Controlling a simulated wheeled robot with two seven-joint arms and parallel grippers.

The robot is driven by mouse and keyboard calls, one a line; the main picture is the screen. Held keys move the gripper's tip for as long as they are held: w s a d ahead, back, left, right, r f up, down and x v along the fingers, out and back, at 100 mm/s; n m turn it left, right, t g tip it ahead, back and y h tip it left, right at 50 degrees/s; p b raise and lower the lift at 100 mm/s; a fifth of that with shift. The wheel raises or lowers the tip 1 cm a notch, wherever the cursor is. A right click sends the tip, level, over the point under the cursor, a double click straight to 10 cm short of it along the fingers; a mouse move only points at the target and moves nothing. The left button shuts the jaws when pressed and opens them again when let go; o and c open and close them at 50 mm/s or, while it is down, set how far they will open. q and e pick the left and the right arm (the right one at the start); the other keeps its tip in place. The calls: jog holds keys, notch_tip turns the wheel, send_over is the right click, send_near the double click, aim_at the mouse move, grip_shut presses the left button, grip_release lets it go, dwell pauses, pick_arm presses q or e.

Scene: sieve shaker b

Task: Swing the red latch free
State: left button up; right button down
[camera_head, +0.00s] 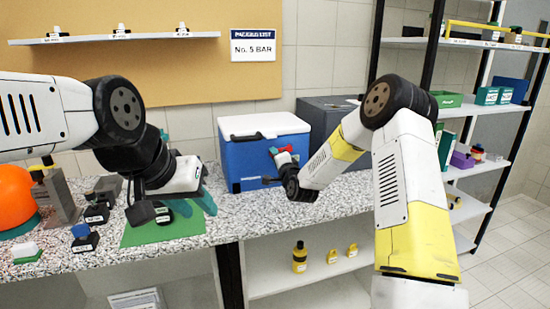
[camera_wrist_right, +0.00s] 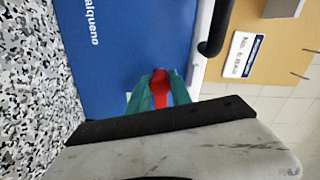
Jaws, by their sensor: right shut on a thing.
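The red latch (camera_wrist_right: 160,88) is on the front of the blue cooler (camera_wrist_right: 105,55), near the edge of its white lid (camera_wrist_right: 199,45). In the right wrist view the green fingers of my right gripper (camera_wrist_right: 161,92) are closed around the latch, one on each side. In the head view the latch shows as a small red spot (camera_head: 287,149) at my right gripper (camera_head: 281,156), in front of the cooler (camera_head: 250,165). The fingers hide part of the latch. My left gripper (camera_head: 205,197) is over the counter at left, its finger gap unclear.
The speckled counter (camera_head: 300,215) is clear in front of the cooler. A green mat (camera_head: 140,237), small black items and an orange round object (camera_head: 14,197) are at left. A dark grey box (camera_head: 325,112) stands right of the cooler. A shelf rack (camera_head: 480,102) is at right.

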jog(key=shift+m, duration=0.6)
jog(key=c, duration=1.2)
grip_release()
jog(key=shift+o, duration=0.2)
jog(key=v, duration=0.8)
